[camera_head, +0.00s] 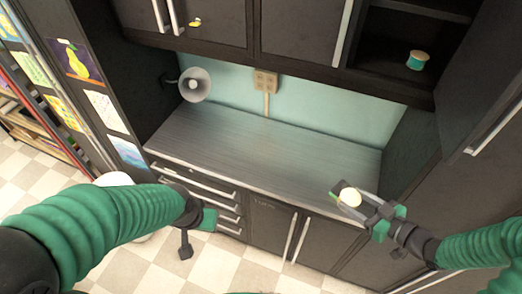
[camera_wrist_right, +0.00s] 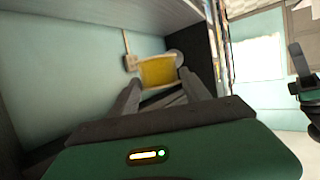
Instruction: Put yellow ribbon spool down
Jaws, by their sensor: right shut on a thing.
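The yellow ribbon spool (camera_head: 350,197) is between the fingers of my right gripper (camera_head: 362,201), which is shut on it. In the head view its pale round end shows, over the front right part of the grey counter (camera_head: 250,140). In the right wrist view the spool's yellow side (camera_wrist_right: 158,72) shows between the tips of the dark fingers (camera_wrist_right: 165,88). I cannot tell how high it is above the counter. My left gripper (camera_head: 194,232) hangs in front of the drawers at the left, apart from the spool, and whether it is open is unclear.
A teal spool (camera_head: 417,61) stands on the open shelf at the upper right. A grey lamp-like horn (camera_head: 194,85) is on the wall at the counter's left end. The counter top is otherwise clear. Dark cupboards (camera_head: 300,35) overhang its back, and a tall cabinet bounds the right.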

